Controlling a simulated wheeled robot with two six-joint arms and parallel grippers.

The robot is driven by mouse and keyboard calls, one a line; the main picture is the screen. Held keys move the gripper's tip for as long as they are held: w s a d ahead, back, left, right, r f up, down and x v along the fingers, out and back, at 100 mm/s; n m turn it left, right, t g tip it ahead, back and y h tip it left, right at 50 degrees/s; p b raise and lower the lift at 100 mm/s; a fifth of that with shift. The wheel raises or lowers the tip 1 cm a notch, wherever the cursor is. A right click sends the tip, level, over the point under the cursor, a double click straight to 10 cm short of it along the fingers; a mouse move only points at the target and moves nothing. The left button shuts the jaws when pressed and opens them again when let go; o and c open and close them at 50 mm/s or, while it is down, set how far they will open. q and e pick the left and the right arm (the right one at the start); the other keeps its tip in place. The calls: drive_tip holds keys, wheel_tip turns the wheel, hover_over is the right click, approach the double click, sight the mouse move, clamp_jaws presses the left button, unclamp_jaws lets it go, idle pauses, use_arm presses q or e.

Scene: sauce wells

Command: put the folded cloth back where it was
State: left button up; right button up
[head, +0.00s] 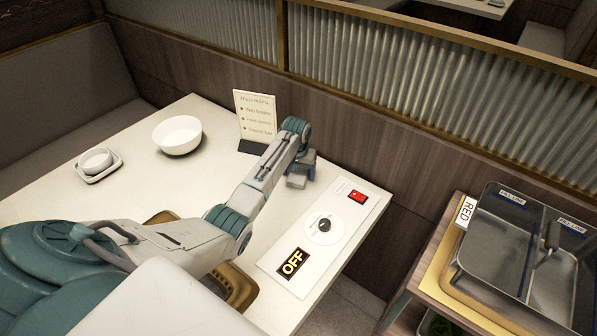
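I cannot make out the folded cloth in the head view; my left arm covers part of the table. My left gripper (299,176) is low over the far right part of the pale table (60,205), between the menu card and the control panel. Its fingers point down and are small and partly hidden by the wrist, so I cannot tell whether they are open or hold anything. My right gripper is out of view.
A white bowl (177,135), a small dish on a square saucer (99,165) and a menu card (256,116) stand on the table. A panel (318,238) has a dial, red switch and OFF sign. A brown tray (240,288) is partly under my arm. Metal wells (497,240) stand right.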

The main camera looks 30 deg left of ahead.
sight(297, 176)
use_arm(q)
wheel_tip(297, 176, up, 12)
drive_tip(key=s+b, duration=0.1)
drive_tip(key=shift+s+d, duration=0.2)
idle(0.3)
